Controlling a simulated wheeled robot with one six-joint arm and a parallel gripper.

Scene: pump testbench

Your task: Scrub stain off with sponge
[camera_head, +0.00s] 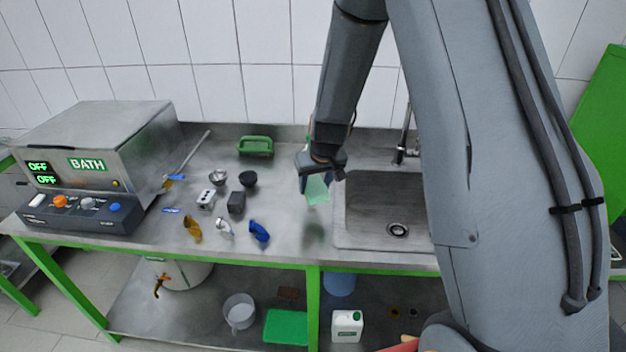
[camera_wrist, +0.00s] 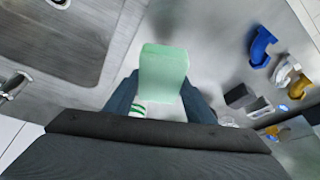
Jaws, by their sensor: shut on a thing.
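A pale green sponge (camera_head: 317,190) is held in my gripper (camera_head: 314,183) above the steel counter, just left of the sink. In the wrist view the sponge (camera_wrist: 163,72) sticks out between the two dark fingers of my gripper (camera_wrist: 160,97), which are shut on its sides. The sponge appears to be above the surface, not touching it. A faint dark greenish patch (camera_head: 314,233) shows on the counter below the sponge. I cannot tell whether it is the stain or a reflection.
The sink (camera_head: 368,225) with its tap (camera_head: 405,135) lies right of my gripper. Pipe fittings, including a blue one (camera_head: 259,232), and small blocks lie to the left. The bath unit (camera_head: 95,150) stands far left.

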